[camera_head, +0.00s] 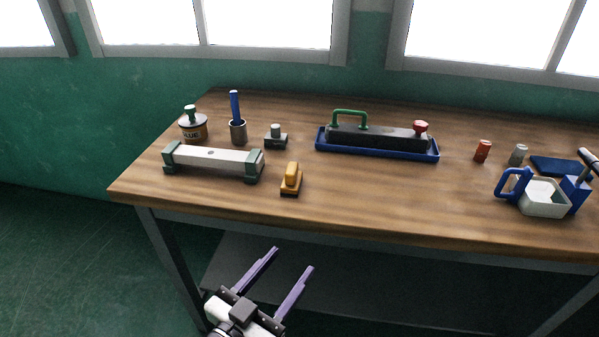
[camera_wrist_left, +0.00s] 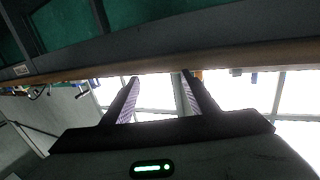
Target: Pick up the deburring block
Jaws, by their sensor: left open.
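The likely deburring block (camera_head: 291,178) is a small piece with a yellow-orange grip on a dark base. It stands near the front edge of the wooden workbench (camera_head: 400,205), left of the middle. My left gripper (camera_head: 294,258) has two purple fingers spread apart with nothing between them. In the head view it shows below and in front of the bench edge, apart from the block. In the left wrist view the open fingers (camera_wrist_left: 160,75) point toward the bench edge; the block cannot be made out there. My right gripper is not in view.
Left of the block lies a pale bar with grey-green ends (camera_head: 212,157). Behind are a small grey block (camera_head: 276,138), a cup with a blue stick (camera_head: 238,131) and a glue pot (camera_head: 194,128). A blue tray (camera_head: 376,153) stands behind right. Bench to the block's right is clear.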

